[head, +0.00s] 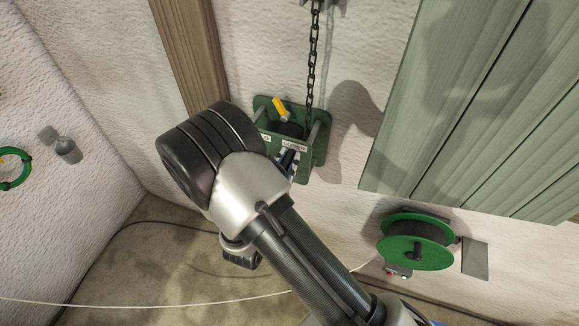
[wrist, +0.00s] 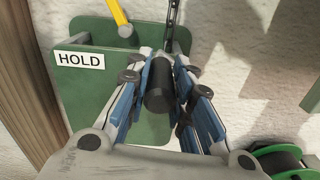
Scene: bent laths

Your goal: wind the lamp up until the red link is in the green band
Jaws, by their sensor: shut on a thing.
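A green wall winch (head: 322,160) is fixed to the white wall, with a dark chain (head: 313,60) running up from it. A yellow lever (head: 280,108) stands out at its top; it also shows in the wrist view (wrist: 119,18), above a white HOLD label (wrist: 80,59). My gripper (wrist: 162,100) is shut on a black cylindrical handle (wrist: 158,92) in front of the winch's green plate. In the head view my wrist covers the left part of the winch. No lamp, red link or green band can be made out in either view.
Green boards (head: 450,120) hang at the right, close to the winch. A green cable reel (head: 415,252) sits below them. A wooden post (head: 190,55) stands left of the winch. A green ring (head: 22,170) is on the left wall. A pale cable (head: 150,306) crosses low in view.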

